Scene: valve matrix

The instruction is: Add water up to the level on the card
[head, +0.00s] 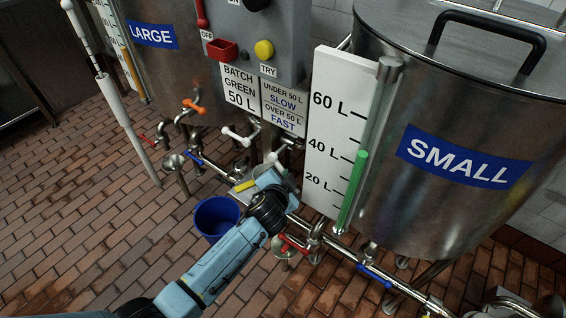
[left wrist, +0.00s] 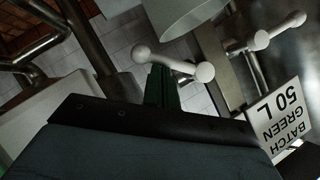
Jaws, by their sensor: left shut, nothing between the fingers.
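The card (head: 239,88) reads "BATCH GREEN 50 L" and also shows at the right of the left wrist view (left wrist: 278,120). The SMALL tank (head: 455,120) has a gauge board (head: 335,130) marked 20, 40 and 60 L. Its green column (head: 352,190) tops out around the 40 L mark. My left gripper (head: 277,175) is shut and empty, at the pipework below the panel. In the left wrist view its fingertips (left wrist: 162,85) are close by a white valve handle (left wrist: 175,62); contact is unclear. My right gripper is out of view.
The LARGE tank (head: 165,65) stands at the left. A control box (head: 255,40) has a yellow TRY button (head: 264,50). A blue bucket (head: 215,218) sits on the brick floor. Red (head: 295,243) and blue (head: 375,275) valve handles line the low pipes.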

